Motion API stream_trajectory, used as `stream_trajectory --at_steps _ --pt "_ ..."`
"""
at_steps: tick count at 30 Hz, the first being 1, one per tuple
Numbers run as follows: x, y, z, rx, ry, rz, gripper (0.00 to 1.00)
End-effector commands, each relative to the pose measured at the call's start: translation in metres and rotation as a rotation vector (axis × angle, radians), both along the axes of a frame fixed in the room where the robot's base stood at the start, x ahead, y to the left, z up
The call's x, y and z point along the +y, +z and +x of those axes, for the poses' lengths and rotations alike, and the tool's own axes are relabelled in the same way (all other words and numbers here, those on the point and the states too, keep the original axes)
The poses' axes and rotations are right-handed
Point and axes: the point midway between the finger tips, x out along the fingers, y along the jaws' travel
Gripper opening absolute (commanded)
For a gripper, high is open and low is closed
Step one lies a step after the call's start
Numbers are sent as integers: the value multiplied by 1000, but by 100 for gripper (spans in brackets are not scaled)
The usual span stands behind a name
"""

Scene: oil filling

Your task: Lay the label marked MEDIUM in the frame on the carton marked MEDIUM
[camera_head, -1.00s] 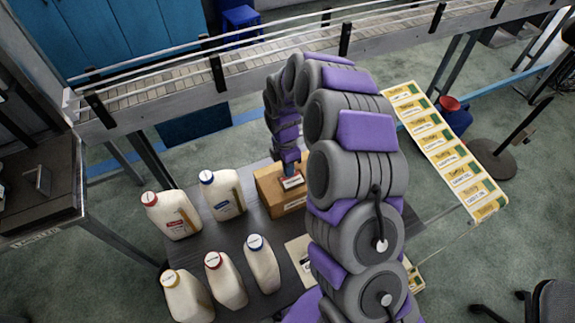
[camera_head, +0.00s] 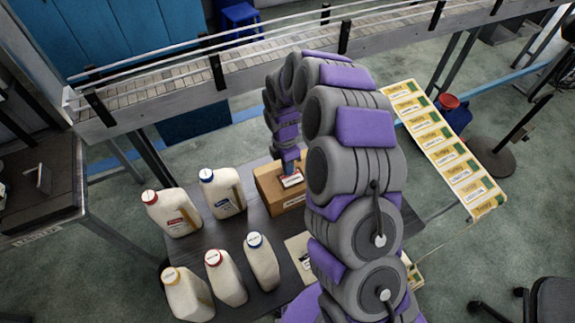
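A brown carton (camera_head: 270,194) stands on the dark table, partly hidden behind my arm. A small white label with red and dark marks (camera_head: 292,178) is at the carton's top, right under my gripper (camera_head: 289,170). My gripper points down and its tip meets the label. The print is too small to read, and I cannot tell whether the label lies on the carton or is held just above it. The fingers are too small to show whether they are open or shut. The carton's right side and any frame on it are not clear.
Several cream jugs (camera_head: 172,212) with red, blue and yellow caps stand on the table (camera_head: 225,237) left of the carton. A pale sheet (camera_head: 298,247) lies in front of it. A sloped rack of yellow-white labels (camera_head: 446,150) is at right. A conveyor (camera_head: 180,98) runs behind.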

Motion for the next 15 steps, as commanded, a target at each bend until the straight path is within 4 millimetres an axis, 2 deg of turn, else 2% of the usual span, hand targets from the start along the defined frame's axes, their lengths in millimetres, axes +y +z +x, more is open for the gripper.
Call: stream_trajectory --at_steps 2,11,15 --pt "0 0 0 0 0 0 2" --pt "0 0 0 0 0 0 31" --pt "0 0 0 0 0 0 31"
